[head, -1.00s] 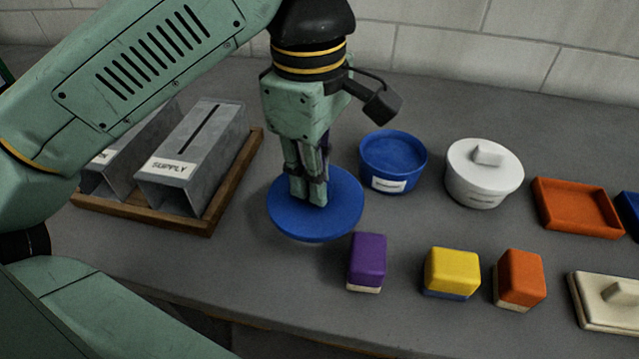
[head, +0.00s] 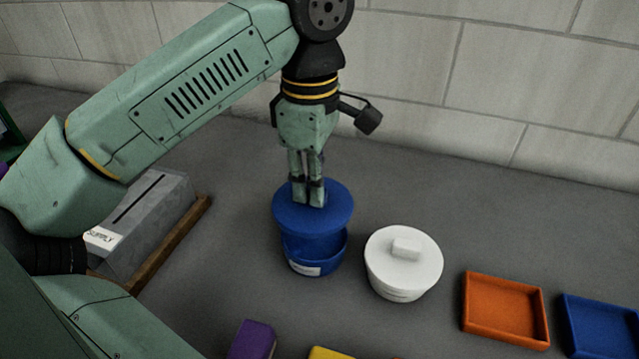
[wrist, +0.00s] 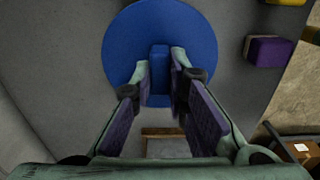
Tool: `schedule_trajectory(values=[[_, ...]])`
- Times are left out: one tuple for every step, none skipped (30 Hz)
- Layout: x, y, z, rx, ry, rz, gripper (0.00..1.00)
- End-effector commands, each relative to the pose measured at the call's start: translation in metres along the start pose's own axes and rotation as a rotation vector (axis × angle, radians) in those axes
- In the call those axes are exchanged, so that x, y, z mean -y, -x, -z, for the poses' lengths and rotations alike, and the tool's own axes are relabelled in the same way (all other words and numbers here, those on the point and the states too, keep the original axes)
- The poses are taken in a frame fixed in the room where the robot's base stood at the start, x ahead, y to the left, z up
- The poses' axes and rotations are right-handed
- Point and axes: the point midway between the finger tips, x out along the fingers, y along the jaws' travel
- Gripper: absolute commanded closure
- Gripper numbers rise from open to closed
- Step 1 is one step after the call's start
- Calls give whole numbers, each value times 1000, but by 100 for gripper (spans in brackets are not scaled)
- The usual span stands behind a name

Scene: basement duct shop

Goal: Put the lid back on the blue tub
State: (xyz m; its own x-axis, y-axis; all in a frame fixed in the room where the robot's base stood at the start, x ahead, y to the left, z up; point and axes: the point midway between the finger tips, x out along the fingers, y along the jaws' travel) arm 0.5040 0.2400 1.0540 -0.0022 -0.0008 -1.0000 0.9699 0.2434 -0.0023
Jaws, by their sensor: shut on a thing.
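The round blue lid (head: 335,205) hangs level from my gripper (head: 308,202), whose fingers are shut on its raised knob. In the wrist view the lid (wrist: 125,45) is a full disc, with its block-like knob (wrist: 159,72) between the fingertips. The blue tub (head: 318,262) stands upright on the bench with a white label on its front. In the head view the lid overlaps the tub's back part and mouth and appears above it. A strip of the tub's inside shows below the lid, so they look apart. The tub is hidden in the wrist view.
A white lidded tub (head: 400,278) stands close on the right. Beyond it are an orange tray (head: 505,310) and a blue tray (head: 600,328). A grey supply holder (head: 145,225) sits left on a wooden tray. Purple (head: 252,340) and yellow (head: 330,353) blocks lie in front.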

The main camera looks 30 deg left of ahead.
Motion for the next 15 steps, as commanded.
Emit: schedule_trajectory(values=[[-1, 1, 1, -1, 4, 0, 100], [-1, 1, 2, -1, 6, 0, 100], [-2, 1, 2, -1, 7, 0, 100], [-2, 0, 2, -2, 8, 0, 100], [-2, 0, 3, -2, 8, 0, 100], [-2, -1, 3, -2, 9, 0, 100], [-2, -2, 3, -2, 9, 0, 100], [-2, -4, 3, -2, 9, 0, 100], [-2, -6, 3, -2, 9, 0, 100], [-2, -7, 3, -2, 9, -1, 100], [-2, -9, 3, -2, 8, -1, 100], [-2, -12, 3, -2, 8, -1, 100], [-2, -14, 2, -2, 8, -1, 100], [-2, -17, 3, -2, 8, -1, 100], [-2, -20, 3, -2, 8, -1, 100]])
